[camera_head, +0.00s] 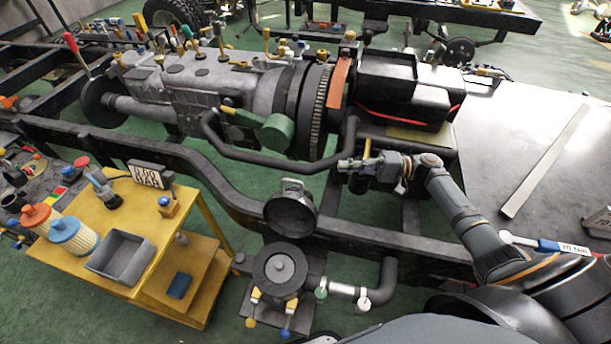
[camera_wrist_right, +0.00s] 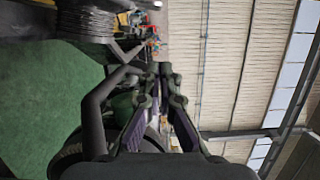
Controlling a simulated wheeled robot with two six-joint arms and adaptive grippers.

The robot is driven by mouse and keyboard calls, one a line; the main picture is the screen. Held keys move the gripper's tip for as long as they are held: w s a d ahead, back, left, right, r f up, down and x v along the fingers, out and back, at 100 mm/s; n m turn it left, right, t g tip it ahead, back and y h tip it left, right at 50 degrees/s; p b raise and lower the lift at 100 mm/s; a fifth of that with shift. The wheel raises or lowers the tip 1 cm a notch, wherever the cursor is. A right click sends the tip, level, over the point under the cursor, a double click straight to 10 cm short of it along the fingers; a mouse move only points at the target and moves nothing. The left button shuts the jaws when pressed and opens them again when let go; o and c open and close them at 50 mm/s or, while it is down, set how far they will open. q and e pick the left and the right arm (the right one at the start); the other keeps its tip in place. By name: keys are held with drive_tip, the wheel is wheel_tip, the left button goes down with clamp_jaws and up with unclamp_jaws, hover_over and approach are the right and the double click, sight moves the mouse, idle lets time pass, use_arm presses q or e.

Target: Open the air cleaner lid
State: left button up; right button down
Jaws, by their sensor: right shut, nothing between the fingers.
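The air cleaner is a round black canister (camera_head: 281,270) beside the chassis rail, at the lower middle of the head view. My left gripper is not in view.
The engine (camera_head: 210,85) and a bent dark pipe (camera_head: 270,158) lie close to my right gripper. A yellow cart (camera_head: 118,222) with filters and a grey bin (camera_head: 121,257) stands at the left. A hose elbow (camera_head: 382,285) is right of the canister.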

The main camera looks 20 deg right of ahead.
drive_tip(key=a+p, duration=0.1)
drive_tip(key=a, duration=0.2)
drive_tip(key=a+p, duration=0.2)
drive_tip(key=a, duration=0.2)
drive_tip(key=w+a+p, duration=0.1)
drive_tip(key=a+p, duration=0.1)
drive_tip(key=a, duration=0.2)
drive_tip(key=shift+a+r, duration=0.1)
drive_tip(key=shift+r, duration=0.15)
drive_tip(key=shift+s+a+p, duration=0.15)
drive_tip(key=shift+s+p, duration=0.1)
drive_tip(key=shift+p, duration=0.05)
drive_tip(key=shift+s, duration=0.1)
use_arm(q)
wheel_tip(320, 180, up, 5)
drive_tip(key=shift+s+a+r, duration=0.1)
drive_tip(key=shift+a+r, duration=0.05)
use_arm(e)
drive_tip(key=shift+a+f, duration=0.1)
drive_tip(key=shift+f, duration=0.05)
